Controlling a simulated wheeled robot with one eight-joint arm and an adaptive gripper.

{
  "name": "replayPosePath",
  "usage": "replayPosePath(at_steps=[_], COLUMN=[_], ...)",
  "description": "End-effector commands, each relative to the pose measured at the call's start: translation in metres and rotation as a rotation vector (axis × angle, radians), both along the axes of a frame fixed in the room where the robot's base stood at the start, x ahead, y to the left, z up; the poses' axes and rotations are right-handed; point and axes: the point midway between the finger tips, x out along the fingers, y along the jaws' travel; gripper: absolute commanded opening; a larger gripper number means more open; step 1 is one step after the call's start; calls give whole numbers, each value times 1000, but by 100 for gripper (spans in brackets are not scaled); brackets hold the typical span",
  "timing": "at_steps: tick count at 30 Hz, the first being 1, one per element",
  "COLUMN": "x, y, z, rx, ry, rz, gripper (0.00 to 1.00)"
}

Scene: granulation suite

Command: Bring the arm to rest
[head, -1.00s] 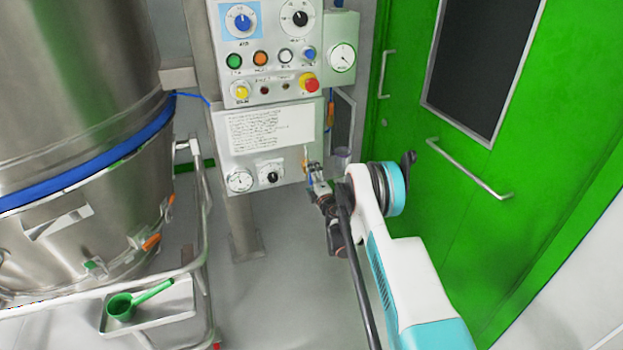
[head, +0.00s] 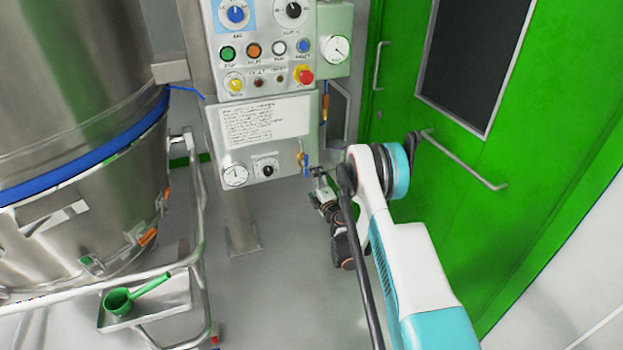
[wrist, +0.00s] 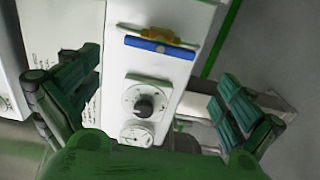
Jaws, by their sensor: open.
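My arm reaches forward in the head view, with my gripper (head: 318,172) at its far end, just right of the lower control panel (head: 265,140). In the wrist view the two green-padded fingers of my gripper (wrist: 155,100) stand wide apart with nothing between them. Beyond them the wrist view shows the panel's black knob (wrist: 146,104), a gauge (wrist: 137,134) and a valve with a blue handle (wrist: 160,47). In the head view this blue handle (head: 306,170) is close by the fingertips; I cannot tell whether they touch.
A large steel vessel (head: 75,120) on a trolley stands at the left, with a green scoop (head: 135,295) on a tray (head: 170,303). A green door (head: 440,150) with a long handle (head: 465,162) is at the right. The floor (head: 280,290) between is clear.

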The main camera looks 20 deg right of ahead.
Motion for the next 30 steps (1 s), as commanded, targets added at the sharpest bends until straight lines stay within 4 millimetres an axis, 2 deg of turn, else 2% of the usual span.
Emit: replayPosePath(at_steps=[12,16,20,24,30], x=[0,3,9,13,5], y=[0,-1,-6,-12,-17], z=[0,15,57,117,194], rx=[1,21,81,178,321], ry=[0,-5,-17,-29,-31], rz=[0,-11,-49,-107,-190], gripper=[100,100,100,100,100])
